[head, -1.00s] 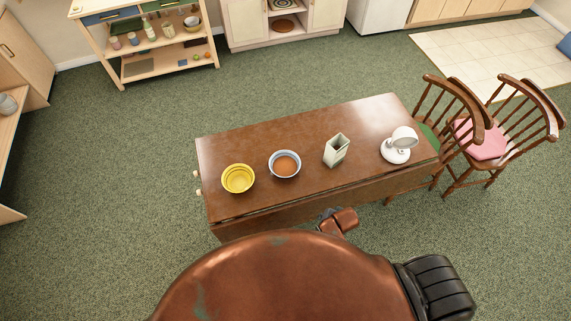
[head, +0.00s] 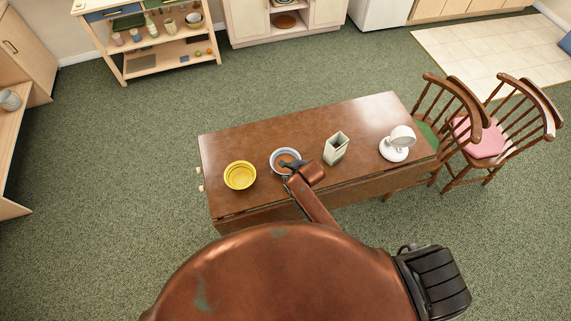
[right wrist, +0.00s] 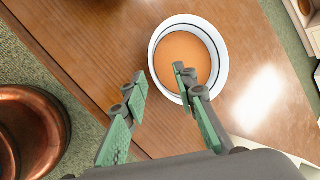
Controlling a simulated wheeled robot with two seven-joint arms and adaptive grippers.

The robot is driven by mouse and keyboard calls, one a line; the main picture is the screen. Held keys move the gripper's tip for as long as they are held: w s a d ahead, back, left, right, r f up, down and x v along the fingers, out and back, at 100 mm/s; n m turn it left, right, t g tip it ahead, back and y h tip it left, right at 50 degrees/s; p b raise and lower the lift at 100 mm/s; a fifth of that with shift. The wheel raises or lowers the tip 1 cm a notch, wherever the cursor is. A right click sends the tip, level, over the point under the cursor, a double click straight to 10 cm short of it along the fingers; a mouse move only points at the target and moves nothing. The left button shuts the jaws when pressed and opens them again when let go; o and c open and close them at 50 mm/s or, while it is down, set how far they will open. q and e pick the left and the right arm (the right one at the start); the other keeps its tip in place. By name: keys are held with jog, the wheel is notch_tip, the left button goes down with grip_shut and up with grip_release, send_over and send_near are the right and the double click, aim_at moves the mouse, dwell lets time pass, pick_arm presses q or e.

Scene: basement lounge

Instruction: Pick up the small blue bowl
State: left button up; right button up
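The small blue bowl (head: 279,154), with a pale blue-white rim and an orange-brown inside, stands upright on the brown wooden table (head: 345,115). My right gripper (head: 290,166) is over the bowl's near side and hides part of it in the head view. In the right wrist view the bowl (right wrist: 183,47) lies ahead of the gripper (right wrist: 158,78), which is open and empty. One finger overlaps the bowl's inside and the other is outside the rim, on the left. I cannot tell whether either finger touches it. My left gripper is not in view.
A yellow bowl (head: 240,175) stands left of the blue bowl. A grey-green square vase (head: 336,148) and a white lamp (head: 397,144) stand to the right. Wooden chairs (head: 485,135) are at the table's right end.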

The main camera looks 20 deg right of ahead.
jog(key=x, duration=0.6)
jog(key=shift+s+f, duration=0.25)
jog(key=shift+f, duration=0.1)
jog(key=shift+a, duration=0.1)
jog(key=shift+c, duration=0.6)
grip_shut()
jog(key=shift+r, duration=0.1)
